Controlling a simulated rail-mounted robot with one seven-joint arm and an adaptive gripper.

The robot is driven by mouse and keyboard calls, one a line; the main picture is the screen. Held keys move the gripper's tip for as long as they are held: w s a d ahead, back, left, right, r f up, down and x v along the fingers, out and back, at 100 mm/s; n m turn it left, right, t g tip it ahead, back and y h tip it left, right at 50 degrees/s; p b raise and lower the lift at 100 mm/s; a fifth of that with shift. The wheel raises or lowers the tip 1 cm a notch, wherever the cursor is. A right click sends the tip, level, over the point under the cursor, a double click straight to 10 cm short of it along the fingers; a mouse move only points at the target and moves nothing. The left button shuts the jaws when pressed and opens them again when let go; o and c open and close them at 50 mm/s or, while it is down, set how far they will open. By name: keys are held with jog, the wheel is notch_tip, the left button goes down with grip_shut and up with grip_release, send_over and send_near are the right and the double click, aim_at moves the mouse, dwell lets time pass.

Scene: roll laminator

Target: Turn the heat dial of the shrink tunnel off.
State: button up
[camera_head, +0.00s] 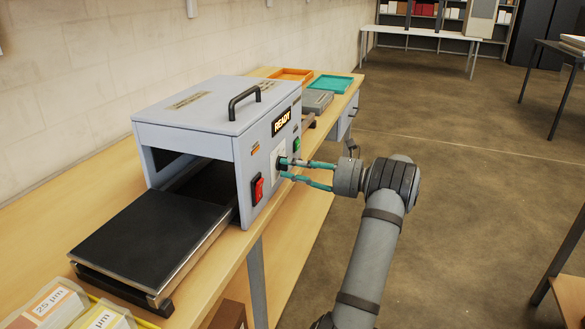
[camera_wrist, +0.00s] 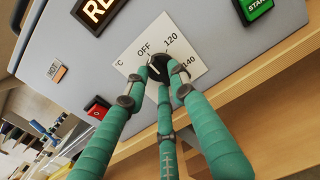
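The shrink tunnel (camera_head: 190,115) is a light grey box on the wooden bench, with its control panel facing right. Its small black heat dial (camera_wrist: 158,66) sits on a white scale plate (camera_wrist: 133,62) marked OFF, 120 and 140. My gripper (camera_head: 284,167) reaches the panel from the right, and its teal fingers are closed in around the dial. In the wrist view the fingertips (camera_wrist: 161,74) lie at the dial's edges and cover part of it. The dial's pointer is too small and too covered to read surely.
A red rocker switch (camera_head: 257,188) is below left of the dial, and a green START button (camera_wrist: 257,9) is on its other side. A lit READY sign (camera_head: 281,122) is above. A dark conveyor (camera_head: 150,240) extends in front. Orange (camera_head: 291,75) and teal (camera_head: 333,84) trays stand behind.

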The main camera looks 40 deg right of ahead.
jog(key=shift+o, duration=1.1)
jog(key=v, duration=1.2)
jog(key=shift+w+a, duration=0.1)
jog(key=x, duration=1.2)
